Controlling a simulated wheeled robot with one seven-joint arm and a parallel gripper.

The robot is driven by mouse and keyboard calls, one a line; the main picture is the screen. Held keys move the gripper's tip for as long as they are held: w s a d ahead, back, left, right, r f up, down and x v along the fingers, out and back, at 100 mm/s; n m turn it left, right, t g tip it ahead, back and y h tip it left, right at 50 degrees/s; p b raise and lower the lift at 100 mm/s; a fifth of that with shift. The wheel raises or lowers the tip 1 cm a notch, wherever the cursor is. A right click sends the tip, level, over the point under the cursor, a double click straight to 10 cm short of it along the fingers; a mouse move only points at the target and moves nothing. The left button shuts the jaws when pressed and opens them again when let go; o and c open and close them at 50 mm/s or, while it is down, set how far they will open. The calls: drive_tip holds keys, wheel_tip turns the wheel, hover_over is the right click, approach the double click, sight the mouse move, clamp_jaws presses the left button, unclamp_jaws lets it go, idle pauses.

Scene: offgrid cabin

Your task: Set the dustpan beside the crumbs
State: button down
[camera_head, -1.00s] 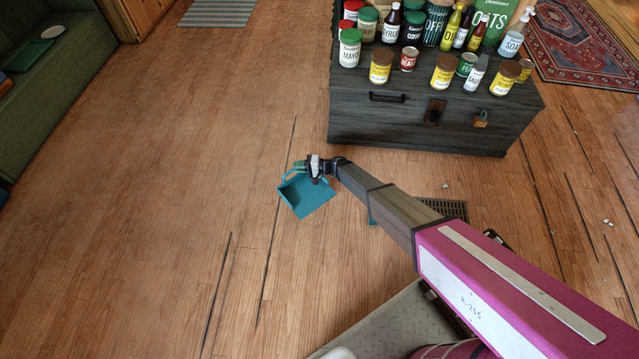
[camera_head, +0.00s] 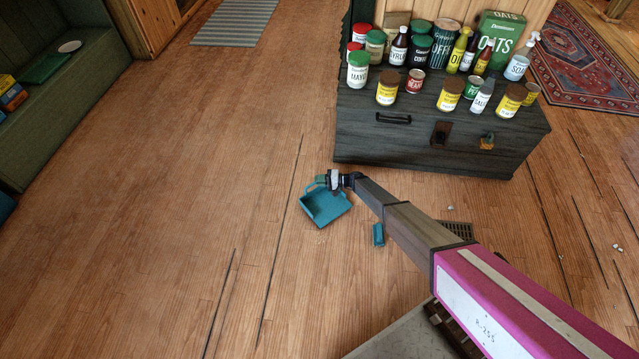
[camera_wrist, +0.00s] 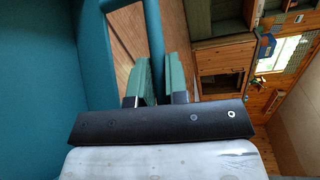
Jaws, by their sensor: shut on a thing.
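The teal dustpan (camera_head: 326,208) hangs from my gripper (camera_head: 326,180) in the head view, left of and in front of the dark chest. My gripper is shut on its handle. In the wrist view, the dustpan (camera_wrist: 45,60) fills the left side, and the green-padded fingers (camera_wrist: 157,80) close around the handle part. Whether the pan touches the floor I cannot tell. Faint tiny specks, perhaps the crumbs (camera_head: 319,241), lie on the floor just below the pan in the picture. Larger pale bits (camera_head: 451,207) lie right of my arm, with more (camera_head: 616,247) farther right.
A small teal block-like thing (camera_head: 378,235) lies on the floor right of the dustpan, by my arm. A floor grate (camera_head: 456,229) is partly hidden behind my arm. The dark chest (camera_head: 380,150) holds several jars and bottles. Floor on the left is open, up to a green bench (camera_head: 90,100).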

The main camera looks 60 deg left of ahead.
drive_tip(key=shift+f, duration=0.95)
drive_tip(key=c, duration=1.1)
unclamp_jaws()
drive_tip(key=v, duration=1.2)
